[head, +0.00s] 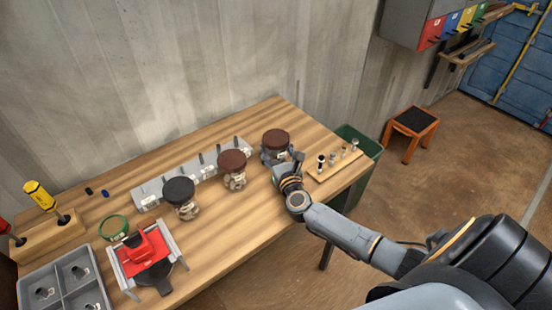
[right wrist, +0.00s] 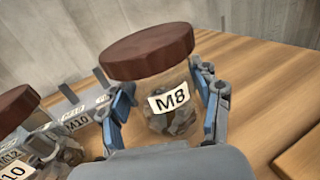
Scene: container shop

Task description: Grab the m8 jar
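The M8 jar is clear with a brown lid and a white "M8" label; it is at the right end of the row of jars in the head view (head: 276,140). It also fills the middle of the right wrist view (right wrist: 165,85), looking upright. My right gripper (head: 282,158) has a finger on each side of its body, below the lid. In the right wrist view the blue pads of my right gripper (right wrist: 163,97) are close to the glass on both sides; I cannot tell whether they press on it. My left gripper is not in view.
A second brown-lidded jar (head: 233,168) and a black-lidded jar (head: 181,197) stand to the left. Behind them is a grey labelled rack (head: 150,194). A wooden block with small metal parts (head: 320,172) lies to the right. A green bin (head: 370,146) stands past the table's right edge.

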